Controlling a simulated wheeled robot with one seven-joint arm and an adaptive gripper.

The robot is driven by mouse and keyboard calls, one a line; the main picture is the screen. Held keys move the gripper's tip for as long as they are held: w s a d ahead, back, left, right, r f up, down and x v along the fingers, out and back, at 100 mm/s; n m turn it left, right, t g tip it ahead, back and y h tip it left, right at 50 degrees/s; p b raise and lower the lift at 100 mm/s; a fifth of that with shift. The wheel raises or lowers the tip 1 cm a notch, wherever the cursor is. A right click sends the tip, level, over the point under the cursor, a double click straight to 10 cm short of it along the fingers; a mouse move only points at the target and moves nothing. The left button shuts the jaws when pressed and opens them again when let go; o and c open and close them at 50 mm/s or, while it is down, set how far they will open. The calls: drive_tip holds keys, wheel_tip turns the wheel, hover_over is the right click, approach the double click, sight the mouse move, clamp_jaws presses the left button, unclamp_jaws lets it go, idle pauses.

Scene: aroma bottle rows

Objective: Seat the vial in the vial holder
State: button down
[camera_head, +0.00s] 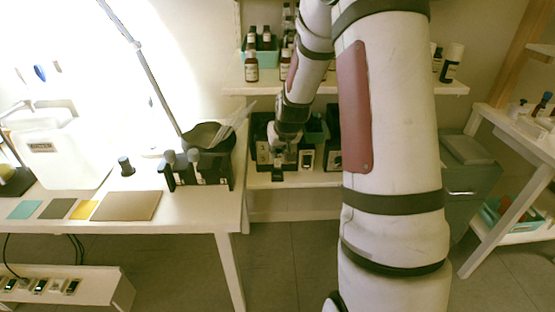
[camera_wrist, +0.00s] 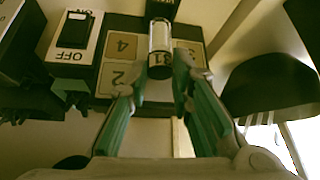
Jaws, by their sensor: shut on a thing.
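In the wrist view a clear vial (camera_wrist: 160,36) with a pale lower part stands between the tips of my gripper (camera_wrist: 160,72), which is shut on it. Dark digits show near its lower part. Behind the vial is a dark board (camera_wrist: 128,24) with tan numbered squares, and a black block (camera_wrist: 163,7) is at the top edge. I cannot tell which of these is the vial holder, or whether the vial touches either. In the head view my gripper (camera_head: 279,160) is at the low shelf in the middle, and the vial cannot be made out.
In the wrist view a switch box marked OFF (camera_wrist: 76,42) is left of the board, and a dark rounded thing (camera_wrist: 265,85) is at right. In the head view a black rack (camera_head: 198,178) with bottles stands on the left table. Bottles line the upper shelf (camera_head: 305,88).

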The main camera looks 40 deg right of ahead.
sight(278, 157)
drive_tip(key=shift+w, duration=0.25)
drive_tip(key=shift+f+b, duration=0.3)
drive_tip(key=shift+f, duration=1.45)
drive_tip(key=shift+f, duration=0.15)
drive_tip(key=c, duration=1.4)
unclamp_jaws()
